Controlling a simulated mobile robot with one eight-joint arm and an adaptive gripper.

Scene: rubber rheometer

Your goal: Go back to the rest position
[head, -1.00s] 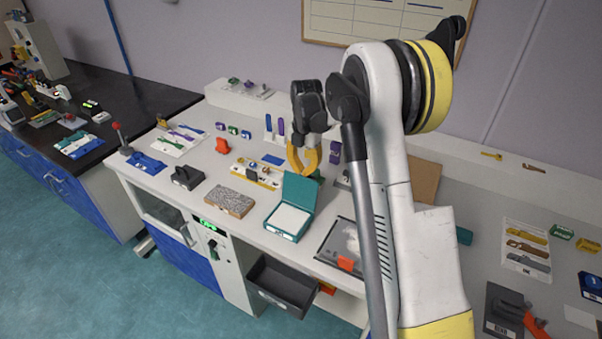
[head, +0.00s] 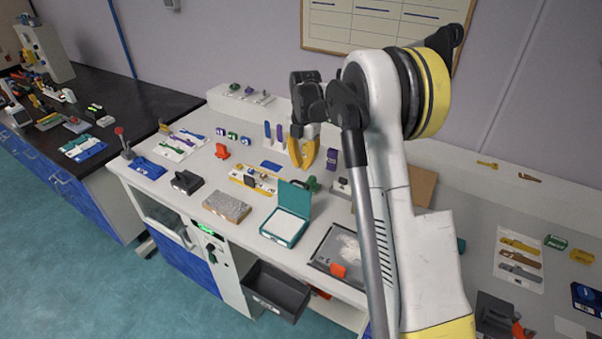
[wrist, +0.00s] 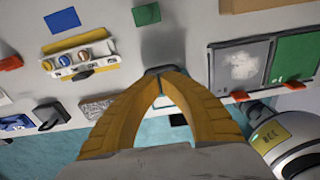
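My gripper (head: 304,164) has yellow fingers and hangs in the air over the back middle of the bench. In the wrist view its fingertips (wrist: 163,73) come together in an arch, and I see nothing held between them. My arm is bent upright on the right of the head view and hides part of the bench. A teal box (head: 287,226) with a raised lid, showing a white inside, stands in front of and below my gripper.
A yellow rack (head: 252,181), a grey speckled block (head: 227,207) and a powder-covered tray (head: 341,250) lie around the box. An open dark drawer (head: 276,290) juts out below the bench front. A wall board (head: 388,22) hangs behind. The floor at left is clear.

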